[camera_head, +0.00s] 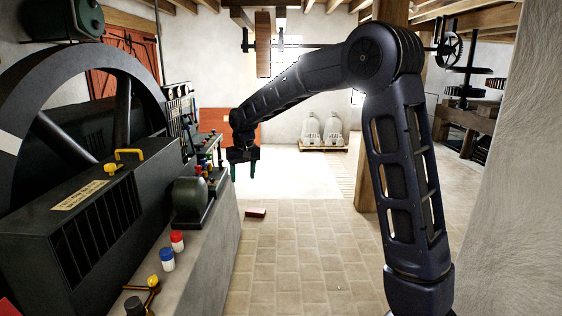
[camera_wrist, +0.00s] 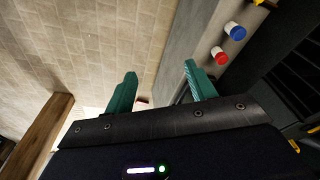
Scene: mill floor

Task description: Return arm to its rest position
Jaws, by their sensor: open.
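My gripper (camera_head: 244,169) hangs at the end of my raised, bent arm, left of the middle in the head view. It is in the air beside the machine bench, over the floor. In the wrist view its two green fingers (camera_wrist: 160,84) stand well apart with nothing between them. My upper arm rises on the right and the elbow is near the top.
A dark machine with a large wheel (camera_head: 95,80) fills the left. Red (camera_head: 177,239) and blue (camera_head: 167,257) capped jars stand on the bench (camera_head: 205,265). A brick-like block (camera_head: 256,213) lies on the floor. A wooden post (camera_head: 366,180) stands behind my arm. The tiled floor ahead is mostly clear.

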